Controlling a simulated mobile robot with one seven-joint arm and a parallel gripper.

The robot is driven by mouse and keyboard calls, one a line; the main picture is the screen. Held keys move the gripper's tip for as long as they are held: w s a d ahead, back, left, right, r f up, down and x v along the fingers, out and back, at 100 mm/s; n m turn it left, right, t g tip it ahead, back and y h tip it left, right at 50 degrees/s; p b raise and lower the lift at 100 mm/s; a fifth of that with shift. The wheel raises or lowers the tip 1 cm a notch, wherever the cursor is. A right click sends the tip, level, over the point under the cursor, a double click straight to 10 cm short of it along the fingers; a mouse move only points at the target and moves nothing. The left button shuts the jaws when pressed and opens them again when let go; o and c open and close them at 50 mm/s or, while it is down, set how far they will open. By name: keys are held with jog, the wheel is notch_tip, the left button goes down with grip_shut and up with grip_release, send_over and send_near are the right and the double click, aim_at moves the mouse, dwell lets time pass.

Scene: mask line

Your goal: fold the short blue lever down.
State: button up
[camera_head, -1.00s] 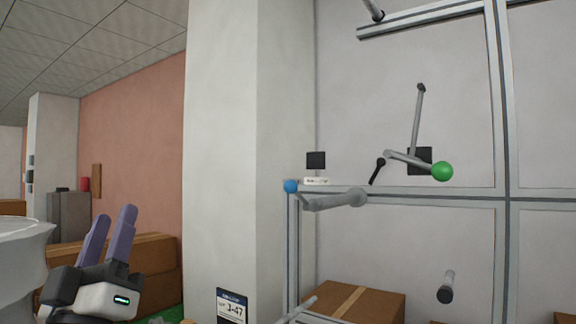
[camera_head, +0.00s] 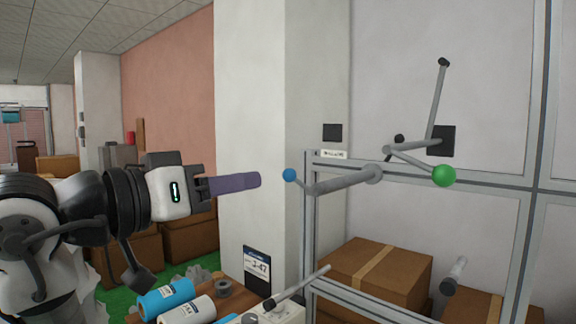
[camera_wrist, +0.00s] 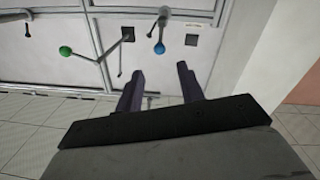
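The short blue lever is a stubby grey arm with a blue knob (camera_head: 289,175) at the left end of a thick grey shaft (camera_head: 345,183). The blue knob also shows in the wrist view (camera_wrist: 159,48), beyond the fingers and between their lines. My gripper (camera_head: 256,180) points right at about knob height, its purple fingertips a little left of the knob with a visible gap. In the wrist view my gripper (camera_wrist: 160,78) is open and empty, its two fingers well apart. Nothing hides the knob.
A longer lever with a green knob (camera_head: 444,175) stands to the right, also in the wrist view (camera_wrist: 66,51). A metal frame (camera_head: 308,230) runs below the shaft. A pillar (camera_head: 250,90) stands behind my fingers.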

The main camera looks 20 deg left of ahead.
aim_at(284, 175)
jog(key=p+x, duration=0.3)
jog(key=x, duration=0.7)
jog(key=shift+w+d, duration=0.2)
jog(key=shift+w, duration=0.05)
grip_shut()
